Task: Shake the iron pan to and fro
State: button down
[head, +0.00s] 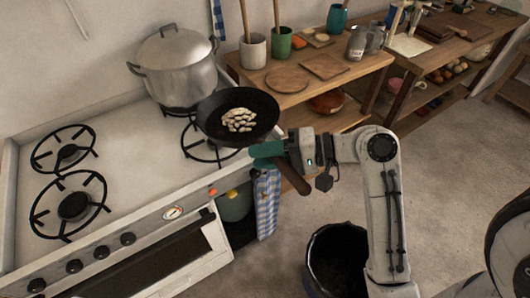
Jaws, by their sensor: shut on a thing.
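The black iron pan (211,125) is over the front right burner (198,152) of the white stove, with a pile of pale food pieces (239,120) in it. I cannot tell whether the pan touches the burner grate. Its brown handle (292,177) points toward the front right, past the stove's edge. My gripper (268,152), with green fingers, is shut on the handle close to the pan. The fingers hide part of the handle.
A large lidded metal pot (173,65) stands just behind the pan. Two free burners (70,206) are at the left. A wooden shelf table (345,76) with cups and boards stands behind right. A checked towel (267,205) hangs below, and a dark bin (337,240) stands on the floor.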

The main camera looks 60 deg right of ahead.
jog(key=shift+r+p, duration=0.45)
jog(key=shift+r, duration=0.2)
jog(key=shift+f, duration=0.1)
dwell(0.9)
